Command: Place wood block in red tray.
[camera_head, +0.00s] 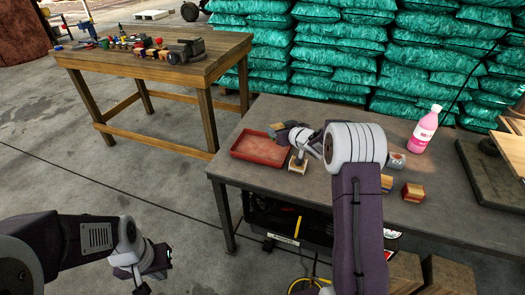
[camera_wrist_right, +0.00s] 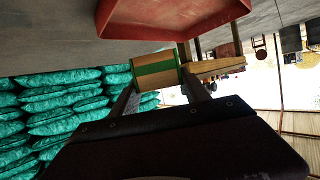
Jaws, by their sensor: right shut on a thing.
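The red tray (camera_head: 248,153) lies on the grey table, left of my right gripper; its edge also shows at the top of the right wrist view (camera_wrist_right: 205,33). My right gripper (camera_head: 284,127) is shut on a wood block with a green band (camera_wrist_right: 155,70). In the head view the held wood block (camera_head: 276,127) is small and partly hidden, close to the tray's right far side. I cannot tell its exact height above the table. Another small tan piece (camera_head: 298,166) is just right of the tray. My left gripper (camera_head: 158,262) hangs over the floor, away from the table; its jaws are unclear.
Two wood blocks (camera_head: 412,192) (camera_head: 386,183) sit right of my right arm. A pink bottle (camera_head: 423,130) and a dark board (camera_head: 488,172) are farther right. Another wooden table (camera_head: 130,68) with many small items stands at back left. Teal sacks (camera_head: 335,45) are stacked behind.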

